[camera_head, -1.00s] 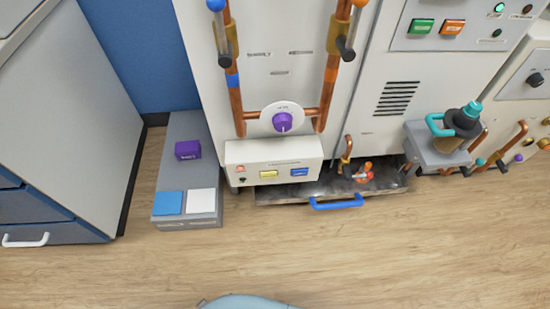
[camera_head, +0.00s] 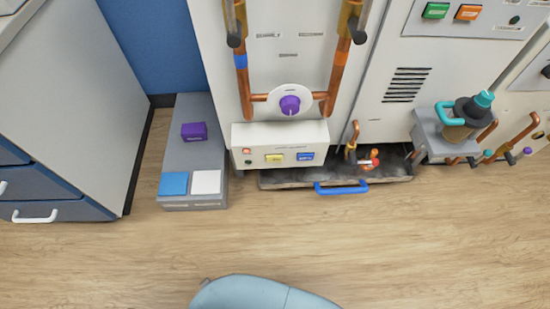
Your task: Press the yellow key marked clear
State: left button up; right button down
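The yellow key (camera_head: 275,157) is on the front face of a white control box (camera_head: 300,132) low on the white cabinet. Its lettering is too small to read. A blue key (camera_head: 305,156) sits just to its right, and a small red light (camera_head: 247,151) is to its left. Neither of my grippers shows in the head view. No hand is near the keys.
A grey bench (camera_head: 180,104) with a purple block (camera_head: 194,131), a blue pad and a white pad stands left of the box. A tray with a blue handle (camera_head: 341,188) juts out below. Blue-fronted drawers (camera_head: 45,196) stand left. The wooden floor (camera_head: 420,245) in front is clear.

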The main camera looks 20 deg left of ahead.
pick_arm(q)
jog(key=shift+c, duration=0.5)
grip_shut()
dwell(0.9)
